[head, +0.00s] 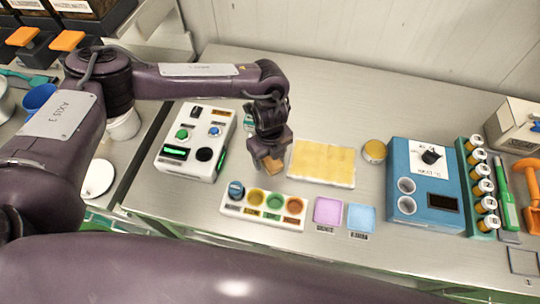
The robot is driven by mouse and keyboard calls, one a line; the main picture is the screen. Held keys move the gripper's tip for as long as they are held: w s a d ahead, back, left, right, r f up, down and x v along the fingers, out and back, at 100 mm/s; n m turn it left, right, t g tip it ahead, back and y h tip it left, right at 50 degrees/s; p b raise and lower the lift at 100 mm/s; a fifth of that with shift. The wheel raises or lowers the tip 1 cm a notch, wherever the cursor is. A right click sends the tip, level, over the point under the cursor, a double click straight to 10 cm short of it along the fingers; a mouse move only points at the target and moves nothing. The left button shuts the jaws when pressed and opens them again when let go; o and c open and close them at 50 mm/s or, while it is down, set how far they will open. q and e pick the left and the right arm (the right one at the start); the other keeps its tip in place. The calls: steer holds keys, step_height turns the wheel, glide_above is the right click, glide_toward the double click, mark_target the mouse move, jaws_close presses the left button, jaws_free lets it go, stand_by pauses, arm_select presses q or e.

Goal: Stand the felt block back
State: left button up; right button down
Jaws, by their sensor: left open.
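My left gripper (268,154) reaches down over the steel worktop (190,204), just left of a yellow slab. It is open. A small tan block (271,165), which looks like the felt block, shows at its fingertips. The gripper partly hides the block, and I cannot tell whether it lies between the fingers or just beyond them. I cannot tell whether the block is upright or on its side. My right gripper is not in view.
A white control box (193,155) stands left of the gripper. A white tray of coloured cups (262,220) is in front. The yellow slab (322,163), a blue device (424,211) and a green rack of jars (470,205) stand to the right. The worktop behind is clear.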

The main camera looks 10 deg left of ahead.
mark_target(270, 157)
arm_select(q)
step_height(270, 157, up, 7)
steer(key=b, duration=0.2)
steer(key=shift+w+f+b, duration=0.1)
steer(key=shift+f+b, duration=0.05)
steer(key=shift+b, duration=0.15)
step_height(270, 157, up, 5)
steer(key=shift+r, duration=0.1)
